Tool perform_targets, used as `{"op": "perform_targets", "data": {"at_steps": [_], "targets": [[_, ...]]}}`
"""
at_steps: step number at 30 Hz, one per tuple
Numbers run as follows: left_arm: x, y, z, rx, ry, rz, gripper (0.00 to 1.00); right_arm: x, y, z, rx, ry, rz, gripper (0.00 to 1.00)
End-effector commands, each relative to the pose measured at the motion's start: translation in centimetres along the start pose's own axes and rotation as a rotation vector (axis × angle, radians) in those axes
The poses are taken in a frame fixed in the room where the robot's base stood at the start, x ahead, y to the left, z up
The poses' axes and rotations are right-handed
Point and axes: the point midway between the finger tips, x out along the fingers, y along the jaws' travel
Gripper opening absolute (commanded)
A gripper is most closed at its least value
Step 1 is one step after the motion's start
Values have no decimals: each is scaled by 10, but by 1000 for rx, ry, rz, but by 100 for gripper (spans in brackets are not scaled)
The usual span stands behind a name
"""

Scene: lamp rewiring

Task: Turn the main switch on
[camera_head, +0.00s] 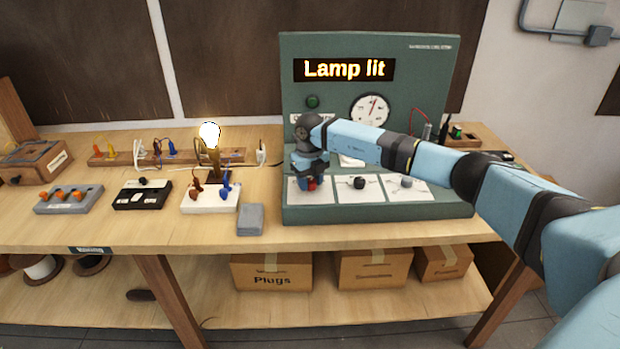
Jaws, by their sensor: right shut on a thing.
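The green console (293,110) stands on the bench, and its display (344,69) reads "Lamp lit". The bulb (210,133) at centre left glows bright white. My right gripper (311,184) points down at the left white plate (298,196) on the console's sloped front. It is shut on the switch there, which I take as the main switch; the gripper hides it, so its position cannot be read. My left gripper is not in view.
A grey block (250,219) lies close left of the console. The lamp's white base (211,200), a black box (143,195) and a grey block with orange parts (68,200) stand further left. My right arm crosses the console's right side. The bench's front strip is clear.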

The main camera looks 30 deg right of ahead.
Motion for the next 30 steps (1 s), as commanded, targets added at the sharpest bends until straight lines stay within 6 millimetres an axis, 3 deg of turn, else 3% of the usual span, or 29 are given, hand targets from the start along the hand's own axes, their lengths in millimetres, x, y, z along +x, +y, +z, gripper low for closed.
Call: {"op": "perform_targets", "data": {"at_steps": [12, 28, 29, 30], "targets": [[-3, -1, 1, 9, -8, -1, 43, -1, -1, 0, 180, -1, -1, 16], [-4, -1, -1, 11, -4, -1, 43, -1, -1, 0, 204, -2, 0, 16], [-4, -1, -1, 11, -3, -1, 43, -1, -1, 0, 204, -2, 0, 42], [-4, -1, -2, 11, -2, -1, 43, -1, -1, 0, 204, -2, 0, 51]]}}
